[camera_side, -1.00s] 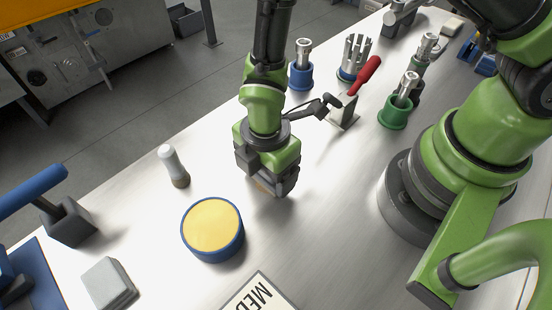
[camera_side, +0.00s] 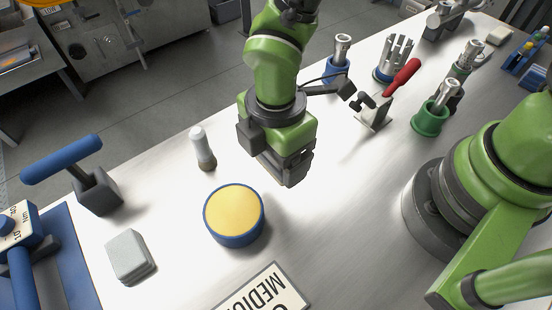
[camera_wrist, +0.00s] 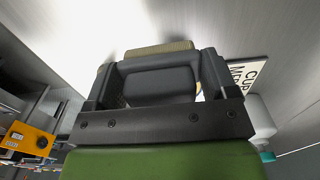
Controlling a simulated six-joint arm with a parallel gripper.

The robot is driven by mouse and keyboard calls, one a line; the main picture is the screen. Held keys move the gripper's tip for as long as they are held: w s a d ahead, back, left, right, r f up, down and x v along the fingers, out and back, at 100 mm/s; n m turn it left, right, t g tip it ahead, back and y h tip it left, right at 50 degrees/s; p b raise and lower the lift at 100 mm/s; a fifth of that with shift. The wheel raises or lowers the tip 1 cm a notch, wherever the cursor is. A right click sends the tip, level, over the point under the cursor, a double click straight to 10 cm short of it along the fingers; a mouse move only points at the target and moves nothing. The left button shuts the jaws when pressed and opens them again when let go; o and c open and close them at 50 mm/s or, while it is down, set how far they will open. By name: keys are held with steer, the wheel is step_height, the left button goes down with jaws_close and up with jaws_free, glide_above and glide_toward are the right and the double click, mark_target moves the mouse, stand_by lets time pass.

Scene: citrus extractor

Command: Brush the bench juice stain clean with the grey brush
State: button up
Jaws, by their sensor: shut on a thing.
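My gripper (camera_side: 290,168) is in the middle of the side view, pointing down just over the pale bench (camera_side: 345,215). It is shut on a dark grey block with a tan strip, which looks like the grey brush (camera_wrist: 160,82). In the wrist view the block sits between the two fingers, with the tan strip (camera_wrist: 158,48) at its far edge. In the side view the fingers hide most of the brush. I cannot tell whether it touches the bench. No juice stain can be made out; the bench under the gripper is hidden or washed out by glare.
A blue tub with a yellow top (camera_side: 234,212) stands left of my gripper, a white-topped cylinder (camera_side: 203,148) beyond it. A grey block (camera_side: 130,257) lies at left. A lettered sign (camera_side: 262,292) lies in front. A red-handled tool (camera_side: 402,77) and green holder (camera_side: 430,118) stand right.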

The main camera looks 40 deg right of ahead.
steer(key=shift+r, duration=1.2)
